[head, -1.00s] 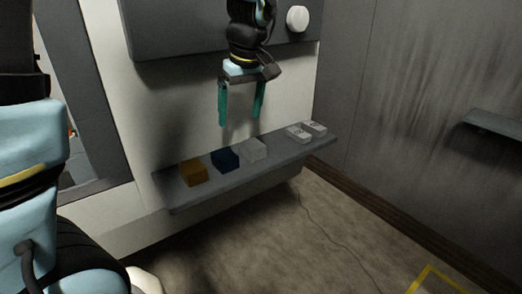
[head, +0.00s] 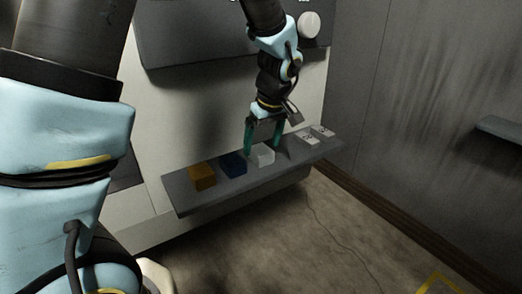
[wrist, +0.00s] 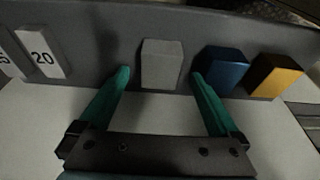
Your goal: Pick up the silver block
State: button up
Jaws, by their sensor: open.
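The silver block (head: 262,154) is a pale grey cube on the grey shelf (head: 180,199), to the right of the blue block. It also shows in the wrist view (wrist: 161,64), between and just beyond the fingertips. My gripper (head: 262,150) has two teal fingers and is open and empty. It points down at the silver block in the head view, with the fingers close to the block. In the wrist view my gripper (wrist: 160,78) has its fingers spread on either side of the block's near end. I cannot tell whether a finger touches it.
A dark blue block (head: 233,164) and an orange block (head: 202,176) stand to the left on the shelf. Two white numbered blocks stand to the right, one marked 20 (wrist: 42,51). A wall stands behind the shelf. A white round knob (head: 309,25) is above.

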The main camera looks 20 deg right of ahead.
jog(key=shift+w+f, duration=0.15)
jog(key=shift+f, duration=0.55)
jog(key=shift+c, duration=0.4)
grip_shut()
